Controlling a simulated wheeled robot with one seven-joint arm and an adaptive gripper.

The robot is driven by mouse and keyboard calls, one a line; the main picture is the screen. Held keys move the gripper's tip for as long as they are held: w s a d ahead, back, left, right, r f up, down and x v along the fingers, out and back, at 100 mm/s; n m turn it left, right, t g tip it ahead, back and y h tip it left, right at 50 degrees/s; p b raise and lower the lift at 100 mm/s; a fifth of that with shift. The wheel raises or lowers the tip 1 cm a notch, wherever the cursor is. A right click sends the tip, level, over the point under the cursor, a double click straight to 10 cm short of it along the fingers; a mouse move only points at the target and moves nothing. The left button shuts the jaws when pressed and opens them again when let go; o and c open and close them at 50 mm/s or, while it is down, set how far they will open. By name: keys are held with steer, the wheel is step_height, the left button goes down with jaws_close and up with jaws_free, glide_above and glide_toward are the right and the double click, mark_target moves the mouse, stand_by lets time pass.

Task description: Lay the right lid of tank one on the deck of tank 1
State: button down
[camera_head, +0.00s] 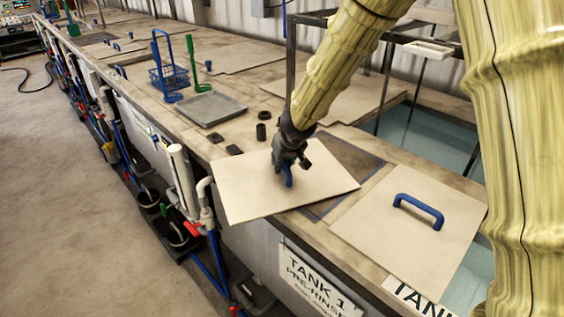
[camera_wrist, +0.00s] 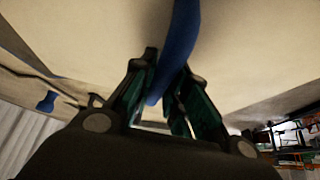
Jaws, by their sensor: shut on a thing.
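My gripper (camera_head: 289,162) is shut on the blue handle (camera_head: 288,176) of a square beige lid (camera_head: 250,195). The handle also shows between the fingers in the wrist view (camera_wrist: 180,50). The lid is over the front part of the deck (camera_head: 180,125), and its front left corner sticks out past the deck edge. It looks slightly tilted; I cannot tell whether it touches the deck. The tank 1 sign (camera_head: 315,283) is on the front wall below.
Another beige lid (camera_head: 385,235) with a blue handle lies to the right, beside open water (camera_head: 470,275). Small dark blocks (camera_head: 234,150) and a grey tray (camera_head: 212,110) stand on the deck behind the held lid. A blue basket (camera_head: 172,75) is farther back. Pipes (camera_head: 183,185) run along the front.

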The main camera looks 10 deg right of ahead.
steer(key=c, duration=1.4)
jaws_free()
steer(key=shift+f, duration=0.1)
steer(key=shift+s+r, duration=0.15)
steer(key=shift+r, duration=0.4)
steer(key=b+v, duration=0.1)
steer(key=v, duration=1)
steer(key=shift+s, duration=0.15)
